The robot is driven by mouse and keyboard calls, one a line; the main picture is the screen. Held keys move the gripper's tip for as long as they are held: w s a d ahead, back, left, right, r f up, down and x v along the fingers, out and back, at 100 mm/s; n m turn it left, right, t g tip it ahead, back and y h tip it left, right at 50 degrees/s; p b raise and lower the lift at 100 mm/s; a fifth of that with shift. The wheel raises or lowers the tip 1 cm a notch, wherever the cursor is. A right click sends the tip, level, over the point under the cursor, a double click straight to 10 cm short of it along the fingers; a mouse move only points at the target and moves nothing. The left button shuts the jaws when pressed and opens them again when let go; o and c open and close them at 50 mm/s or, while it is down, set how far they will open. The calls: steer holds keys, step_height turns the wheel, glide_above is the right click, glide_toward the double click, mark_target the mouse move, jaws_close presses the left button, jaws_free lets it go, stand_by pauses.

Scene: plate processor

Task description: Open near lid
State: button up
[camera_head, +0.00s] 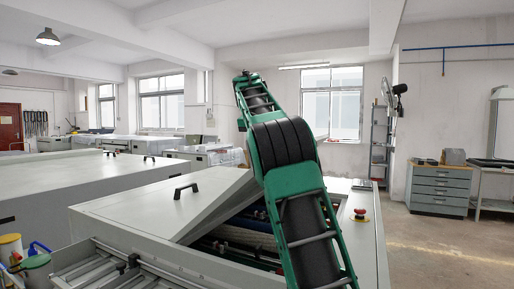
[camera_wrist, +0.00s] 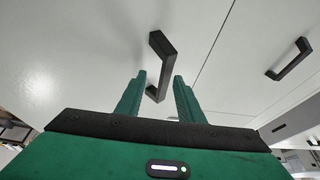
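In the head view a grey lid (camera_head: 135,209) with a black handle (camera_head: 186,190) lies tilted on the near machine, and rollers show in the gap under its right edge. My green arm crosses in front, and my gripper is not visible in that view. In the wrist view my gripper (camera_wrist: 159,76) is open, its two green fingers apart. A black handle (camera_wrist: 161,47) on a pale panel shows ahead of and partly between the fingertips. I cannot tell whether they touch it, or which handle of the head view this is. A second black handle (camera_wrist: 289,60) lies beyond a seam to the right.
A red stop button (camera_head: 360,213) sits on the near machine's right side. Farther grey machines (camera_head: 80,180) with handles stand behind at the left. A drawer cabinet (camera_head: 439,188) stands at the right. Open floor (camera_head: 430,245) lies right of the near machine.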

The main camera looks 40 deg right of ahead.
steer(key=shift+v, duration=3.05)
steer(key=shift+w, duration=0.15)
